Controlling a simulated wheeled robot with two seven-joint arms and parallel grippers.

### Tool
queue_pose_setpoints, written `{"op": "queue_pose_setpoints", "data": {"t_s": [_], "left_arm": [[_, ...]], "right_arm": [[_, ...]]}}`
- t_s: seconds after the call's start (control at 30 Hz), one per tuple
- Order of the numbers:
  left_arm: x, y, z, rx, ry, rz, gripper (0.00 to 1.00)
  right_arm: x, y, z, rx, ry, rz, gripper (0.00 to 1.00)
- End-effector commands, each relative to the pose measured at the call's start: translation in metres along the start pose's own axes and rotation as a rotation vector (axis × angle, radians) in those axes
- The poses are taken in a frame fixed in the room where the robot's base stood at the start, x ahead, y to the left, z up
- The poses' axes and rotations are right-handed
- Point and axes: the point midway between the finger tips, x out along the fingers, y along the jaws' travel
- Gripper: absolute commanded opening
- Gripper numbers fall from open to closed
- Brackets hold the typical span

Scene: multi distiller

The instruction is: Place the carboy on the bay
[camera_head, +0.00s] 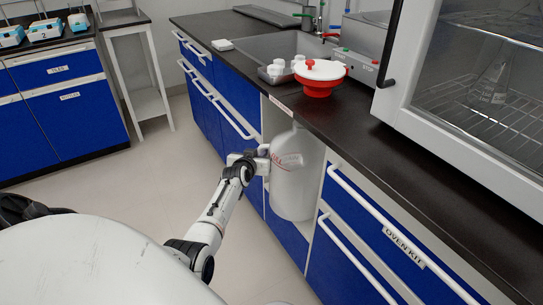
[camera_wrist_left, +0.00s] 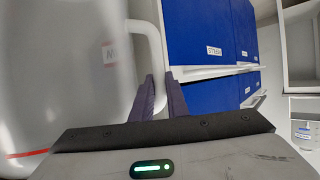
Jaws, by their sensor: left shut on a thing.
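The carboy (camera_head: 297,185) is a large, pale, translucent jug with a red mark and a side handle. It stands roughly upright at the bay (camera_head: 321,190), a white-framed opening under the black counter between blue cabinet fronts. Its lower end shows above a blue panel. I cannot tell how deep it is in the opening or whether its base touches the bay floor. My left gripper (camera_head: 262,161) is shut on the carboy's handle, left of its body. In the left wrist view, the dark fingers (camera_wrist_left: 161,95) close around the handle (camera_wrist_left: 151,42), with the body (camera_wrist_left: 70,75) filling the left side. My right gripper is not visible.
The counter (camera_head: 340,125) overhangs the bay and carries a red-and-white lidded vessel (camera_head: 320,77), a sink (camera_head: 265,48) and a glass-fronted oven (camera_head: 480,80). Drawer handles (camera_head: 375,205) stick out beside the bay. The floor (camera_head: 130,220) at left is clear.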

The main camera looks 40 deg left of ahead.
Motion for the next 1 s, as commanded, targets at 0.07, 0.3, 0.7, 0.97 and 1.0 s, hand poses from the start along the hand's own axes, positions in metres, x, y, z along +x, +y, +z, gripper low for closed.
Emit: {"op": "queue_pose_setpoints", "data": {"t_s": [0.07, 0.3, 0.7, 0.97, 1.0], "left_arm": [[0.005, 0.004, -0.007, -0.008, 0.011, -0.003, 0.00], [0.019, 0.018, -0.012, -0.012, 0.012, -0.002, 0.00], [0.035, 0.030, -0.003, -0.005, 0.010, -0.003, 0.00], [0.035, 0.031, 0.003, 0.003, -0.002, -0.001, 0.31], [0.035, 0.031, 0.003, 0.003, -0.002, -0.001, 0.33]], "right_arm": [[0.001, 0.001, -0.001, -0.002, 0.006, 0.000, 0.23], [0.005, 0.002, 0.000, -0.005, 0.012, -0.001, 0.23], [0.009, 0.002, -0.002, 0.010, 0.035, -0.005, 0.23], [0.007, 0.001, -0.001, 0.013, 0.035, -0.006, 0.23], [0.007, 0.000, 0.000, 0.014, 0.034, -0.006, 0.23]]}}
